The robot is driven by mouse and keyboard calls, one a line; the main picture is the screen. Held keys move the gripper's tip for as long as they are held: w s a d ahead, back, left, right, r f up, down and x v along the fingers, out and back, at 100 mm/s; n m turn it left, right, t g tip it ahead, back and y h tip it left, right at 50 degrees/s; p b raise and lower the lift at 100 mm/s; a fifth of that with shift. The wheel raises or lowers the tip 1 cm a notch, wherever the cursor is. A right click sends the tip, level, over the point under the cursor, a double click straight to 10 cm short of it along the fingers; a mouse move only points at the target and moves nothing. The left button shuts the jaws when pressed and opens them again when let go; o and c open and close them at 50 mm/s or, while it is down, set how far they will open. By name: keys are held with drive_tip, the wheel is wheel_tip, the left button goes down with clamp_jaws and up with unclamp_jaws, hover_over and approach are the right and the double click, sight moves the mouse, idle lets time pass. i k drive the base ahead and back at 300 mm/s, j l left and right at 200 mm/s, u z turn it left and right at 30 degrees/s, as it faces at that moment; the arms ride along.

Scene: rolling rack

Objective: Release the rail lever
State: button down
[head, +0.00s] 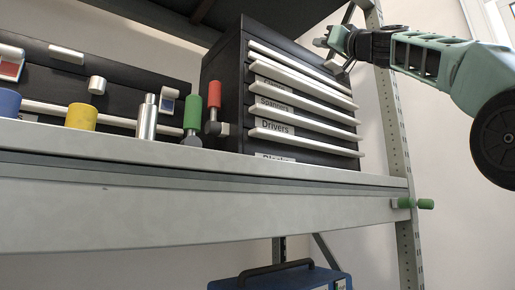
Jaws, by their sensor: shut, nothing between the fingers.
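A green-handled lever (192,115) and a red-handled lever (214,95) stand upright on the shelf, just left of the dark drawer cabinet (225,75). A pale rail (110,118) runs leftward behind several cylinders. Another green handle (425,204) sticks out sideways at the rack's right post. I cannot tell for certain which of these is the rail lever. My gripper (332,52) is at the upper right, in front of the cabinet's top drawers. It is shut and empty, well apart from all the levers.
The shelf (100,150) holds a silver cylinder (148,118), a yellow one (82,116) and a blue one (8,103). The cabinet has several labelled drawers with pale pull edges. A perforated post (395,130) stands at right. A blue case (282,278) sits below the shelf.

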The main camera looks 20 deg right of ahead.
sight(193, 108)
drive_tip(key=k+l, duration=0.25)
drive_tip(key=k, duration=0.2)
drive_tip(key=k+l, duration=0.25)
drive_tip(key=k, duration=0.25)
